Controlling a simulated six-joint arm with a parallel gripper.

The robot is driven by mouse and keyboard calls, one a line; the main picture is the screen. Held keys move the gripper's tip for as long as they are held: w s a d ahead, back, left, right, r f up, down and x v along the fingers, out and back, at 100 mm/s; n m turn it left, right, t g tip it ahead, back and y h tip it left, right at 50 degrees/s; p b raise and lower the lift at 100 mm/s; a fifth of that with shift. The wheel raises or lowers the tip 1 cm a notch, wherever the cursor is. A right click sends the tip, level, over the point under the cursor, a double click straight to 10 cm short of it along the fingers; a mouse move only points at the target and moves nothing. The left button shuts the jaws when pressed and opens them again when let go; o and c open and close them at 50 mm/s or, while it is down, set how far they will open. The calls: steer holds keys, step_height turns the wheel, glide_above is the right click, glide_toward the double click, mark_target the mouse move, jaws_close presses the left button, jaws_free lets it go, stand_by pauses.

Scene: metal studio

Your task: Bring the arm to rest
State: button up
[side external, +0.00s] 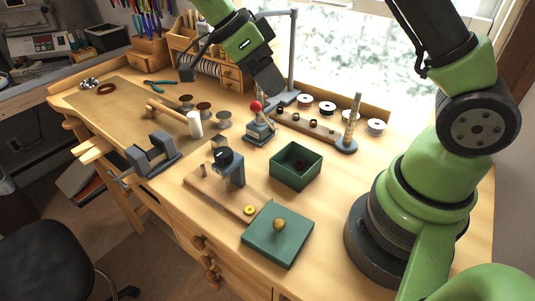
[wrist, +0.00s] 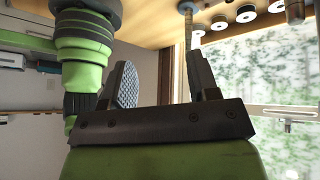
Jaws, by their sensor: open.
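My gripper (side external: 268,84) hangs above the back middle of the workbench in the side external view. It appears close to a red ball (side external: 255,106) on a small stand, and I cannot tell the exact gap. In the wrist view, the jaws of my gripper (wrist: 162,78) stand apart with nothing between them. One ridged finger pad shows. My arm's green links arch in from the top, and its base stands at the right of the bench.
A green open box (side external: 278,174) and its lid (side external: 263,242) with a brass knob lie near the front. A tall post (side external: 353,120) stands beside a rack of spools (side external: 304,102). A grey vise (side external: 153,157) sits at the left edge. A lamp stand (side external: 292,50) rises behind my gripper.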

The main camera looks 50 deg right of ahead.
steer(key=s+a+r+n+t+y, duration=0.1)
steer(key=s+r+n+t+y, duration=0.2)
steer(key=n, duration=0.7)
steer(key=s+a+r+n+t+y, duration=0.2)
steer(key=s+r+n+t+y, duration=0.1)
steer(key=s+r+n+t, duration=0.4)
steer(key=s+n+t, duration=0.2)
steer(key=s+n, duration=0.2)
steer(key=shift+s+a+r, duration=0.2)
steer(key=shift+r, duration=0.1)
